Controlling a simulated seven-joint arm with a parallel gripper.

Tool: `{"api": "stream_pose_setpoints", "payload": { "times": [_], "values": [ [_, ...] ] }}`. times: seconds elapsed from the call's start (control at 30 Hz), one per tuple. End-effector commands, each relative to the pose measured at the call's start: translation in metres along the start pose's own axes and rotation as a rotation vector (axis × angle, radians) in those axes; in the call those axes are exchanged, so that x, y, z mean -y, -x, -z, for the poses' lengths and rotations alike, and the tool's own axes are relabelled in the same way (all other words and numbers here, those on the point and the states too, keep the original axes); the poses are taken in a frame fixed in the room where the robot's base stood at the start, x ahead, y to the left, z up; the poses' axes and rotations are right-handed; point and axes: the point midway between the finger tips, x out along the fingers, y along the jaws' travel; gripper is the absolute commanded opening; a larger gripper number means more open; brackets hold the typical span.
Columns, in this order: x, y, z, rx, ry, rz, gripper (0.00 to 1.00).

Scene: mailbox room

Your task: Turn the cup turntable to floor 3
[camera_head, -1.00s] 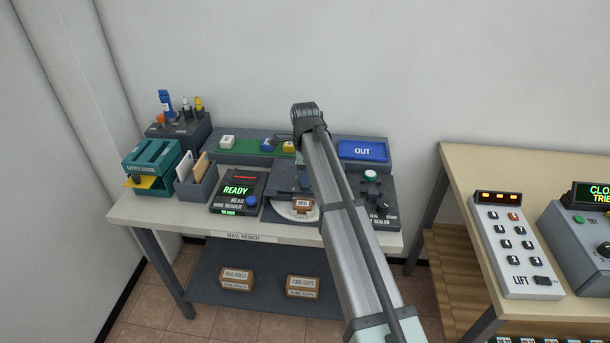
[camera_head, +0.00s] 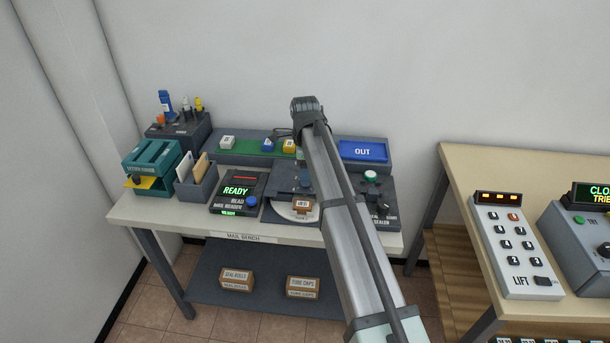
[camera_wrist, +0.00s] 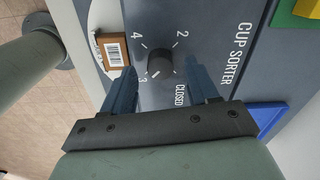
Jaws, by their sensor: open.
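The cup sorter (camera_wrist: 225,90) is a dark grey box with a round black knob (camera_wrist: 160,63) on its panel. Marks 2, 3, 4 and CLOSED stand around the knob; I cannot clearly tell which mark it points at. My gripper (camera_wrist: 159,68) is open, its blue fingers on either side of the knob in the wrist view, with gaps visible. A white round turntable plate (camera_wrist: 103,14) sits beside the panel, with a brown labelled box (camera_wrist: 115,50) by its edge. In the head view the sorter (camera_head: 288,180) is partly hidden by my arm.
On the mail bench, a mail reader showing READY (camera_head: 238,191) is left of the sorter and a sealer (camera_head: 379,200) right of it. A blue OUT tray (camera_head: 362,150) and green strip with blocks (camera_head: 258,147) lie behind. A lift panel (camera_head: 515,250) is on the right table.

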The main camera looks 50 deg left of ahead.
Motion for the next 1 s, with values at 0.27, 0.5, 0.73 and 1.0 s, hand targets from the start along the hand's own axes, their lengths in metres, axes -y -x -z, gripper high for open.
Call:
{"api": "stream_pose_setpoints", "payload": {
  "times": [0.27,0.5,0.73,1.0],
  "values": [
    [0.001,0.055,0.000,0.000,0.000,0.003,0.59],
    [0.001,0.096,0.000,0.000,0.000,0.003,0.59],
    [0.001,0.117,0.000,0.000,0.000,0.002,0.59],
    [0.000,0.121,0.000,0.000,0.000,0.001,0.59]
  ]
}}
